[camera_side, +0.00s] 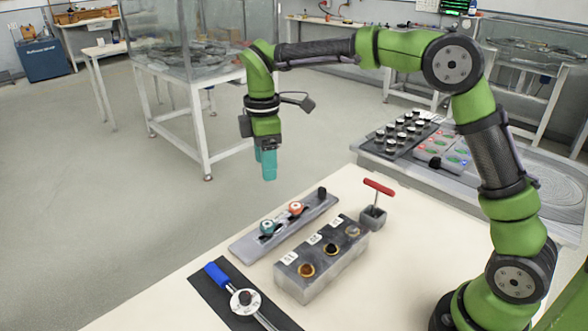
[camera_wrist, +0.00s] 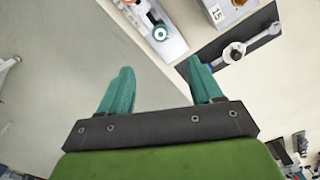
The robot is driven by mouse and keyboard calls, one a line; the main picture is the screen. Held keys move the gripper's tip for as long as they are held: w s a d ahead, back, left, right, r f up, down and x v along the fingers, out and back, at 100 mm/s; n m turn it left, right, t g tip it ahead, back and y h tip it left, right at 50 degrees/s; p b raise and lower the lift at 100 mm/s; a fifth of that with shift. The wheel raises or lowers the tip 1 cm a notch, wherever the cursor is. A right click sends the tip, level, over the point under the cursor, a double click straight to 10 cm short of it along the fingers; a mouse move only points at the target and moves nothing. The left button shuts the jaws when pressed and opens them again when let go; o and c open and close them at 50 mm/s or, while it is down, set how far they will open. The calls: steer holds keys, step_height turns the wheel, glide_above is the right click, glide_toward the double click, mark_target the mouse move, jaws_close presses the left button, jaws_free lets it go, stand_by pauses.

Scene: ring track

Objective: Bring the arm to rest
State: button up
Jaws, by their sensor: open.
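My gripper (camera_side: 266,165) hangs from my green arm, fingers pointing down, well above the floor beyond the table's left edge in the side view. In the wrist view its two teal fingers (camera_wrist: 159,84) stand wide apart with nothing between them. The grey ring track (camera_side: 284,228) lies on the table below and to the right of my gripper. It carries a teal ring piece (camera_side: 267,227) and an orange one (camera_side: 296,209), with a black knob (camera_side: 322,193) at its far end. Part of the track (camera_wrist: 146,22) shows at the top of the wrist view.
A grey block with several numbered holes (camera_side: 322,262) stands beside the track. A red T-handle tool (camera_side: 378,188) stands in a small holder. The bare table (camera_side: 428,228) is clear at right.

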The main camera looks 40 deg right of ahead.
steer(key=shift+r, duration=0.1)
stand_by(0.3)
steer(key=s+d+r+m+t, duration=0.1)
steer(key=s+m+t, duration=0.1)
steer(key=s+m, duration=0.3)
steer(key=s+d+r+m+t+y, duration=0.1)
steer(key=s+d+m+t, duration=0.1)
steer(key=s+m, duration=0.4)
steer(key=s+d+r+m+t+y, duration=0.1)
steer(key=s+m, duration=0.4)
steer(key=s, duration=0.7)
steer(key=shift+s+d+r+t, duration=0.4)
steer(key=shift+d+t, duration=0.3)
steer(key=shift+t, duration=0.4)
